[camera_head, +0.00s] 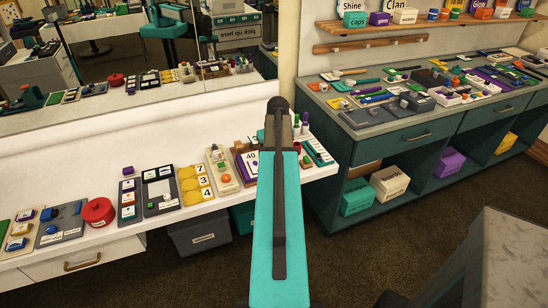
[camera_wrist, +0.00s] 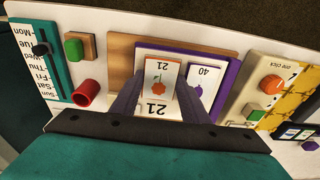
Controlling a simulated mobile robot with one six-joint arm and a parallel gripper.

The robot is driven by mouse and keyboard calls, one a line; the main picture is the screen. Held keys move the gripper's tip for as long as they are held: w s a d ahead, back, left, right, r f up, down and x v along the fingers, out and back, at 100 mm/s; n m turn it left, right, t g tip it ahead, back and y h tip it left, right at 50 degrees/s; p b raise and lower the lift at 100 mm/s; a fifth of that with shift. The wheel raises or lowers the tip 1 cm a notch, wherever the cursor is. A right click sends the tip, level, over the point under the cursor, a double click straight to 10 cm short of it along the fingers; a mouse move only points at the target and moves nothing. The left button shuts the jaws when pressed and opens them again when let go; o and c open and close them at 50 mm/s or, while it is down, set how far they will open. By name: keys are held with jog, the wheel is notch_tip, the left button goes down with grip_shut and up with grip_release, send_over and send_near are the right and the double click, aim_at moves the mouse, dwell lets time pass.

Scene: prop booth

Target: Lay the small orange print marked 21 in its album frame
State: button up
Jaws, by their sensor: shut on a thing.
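The small white print marked 21 (camera_wrist: 162,78), with an orange picture on it, is between the fingertips of my gripper (camera_wrist: 160,90) in the wrist view. My gripper is shut on it. A larger white panel (camera_wrist: 156,110), also marked 21, shows just behind the print. The wooden album (camera_wrist: 119,52) lies under them. A purple-edged frame (camera_wrist: 228,76) marked 40, with a purple fruit, is on its right. In the head view my arm hides my gripper and the print; part of the album (camera_head: 239,150) shows beside the arm. I cannot tell whether the print touches the album.
A red cylinder (camera_wrist: 87,92) and a green block (camera_wrist: 76,47) stand left of the album in the wrist view. The teal weekday board (camera_wrist: 52,60) is farther left. A cream button board (camera_wrist: 265,72) is close on the right. A red round tin (camera_head: 98,211) stands farther along the counter.

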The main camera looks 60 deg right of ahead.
jog(key=o, duration=1.1)
jog(key=shift+r, duration=0.1)
notch_tip(320, 180, up, 14)
jog(key=s+a+b, duration=0.1)
jog(key=b, duration=0.1)
jog(key=shift+s+f, duration=0.25)
jog(key=shift+s, duration=0.1)
dwell(0.9)
